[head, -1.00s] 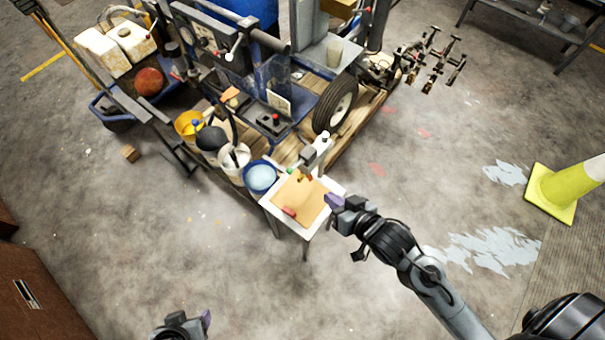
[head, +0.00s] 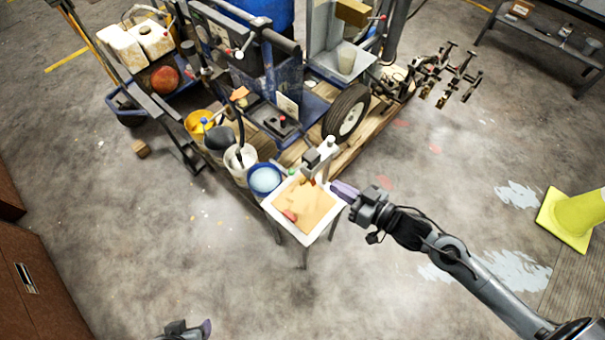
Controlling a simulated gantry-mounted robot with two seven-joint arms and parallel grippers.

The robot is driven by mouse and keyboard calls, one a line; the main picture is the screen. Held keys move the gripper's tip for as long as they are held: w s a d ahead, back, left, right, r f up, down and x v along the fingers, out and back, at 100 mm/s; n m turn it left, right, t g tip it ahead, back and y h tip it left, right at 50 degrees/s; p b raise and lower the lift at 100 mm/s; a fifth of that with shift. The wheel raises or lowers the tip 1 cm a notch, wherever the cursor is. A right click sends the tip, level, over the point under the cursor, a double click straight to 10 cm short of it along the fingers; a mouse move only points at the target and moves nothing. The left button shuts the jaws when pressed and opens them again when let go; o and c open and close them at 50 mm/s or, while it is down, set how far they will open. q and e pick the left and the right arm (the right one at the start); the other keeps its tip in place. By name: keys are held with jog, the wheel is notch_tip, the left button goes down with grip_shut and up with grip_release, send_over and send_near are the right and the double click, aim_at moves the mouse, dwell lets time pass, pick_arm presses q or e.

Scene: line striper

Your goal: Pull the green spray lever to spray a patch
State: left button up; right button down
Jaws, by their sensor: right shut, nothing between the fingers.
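A small white-edged stand (head: 334,214) with a tan board (head: 312,209) on it is at the middle of the head view. A grey and white spray head (head: 318,158) stands upright at its back edge. A tiny green spot (head: 291,171) shows at the stand's back left corner; I cannot tell if it is the lever. My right gripper (head: 340,188) is shut and empty, its purple fingertips at the stand's right edge, near the spray head. I cannot tell whether they touch anything. My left gripper (head: 204,328) shows only partly at the bottom edge, away from the stand.
A wheeled machine with a black tyre (head: 346,113) stands on a wooden pallet behind the stand. A blue-rimmed bucket (head: 264,179) and other buckets are to the left. A yellow-green cone (head: 581,217) is at the right. Floor in front of the stand is clear.

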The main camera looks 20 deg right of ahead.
jog(key=shift+w, duration=0.1)
send_near(298, 168)
jog(key=w+a+r, duration=0.3)
jog(key=r, duration=0.1)
jog(key=f, duration=0.1)
jog(key=w+a+f, duration=0.1)
jog(key=f+b, duration=0.1)
jog(key=shift+w+a, duration=0.3)
jog(key=shift+a, duration=0.1)
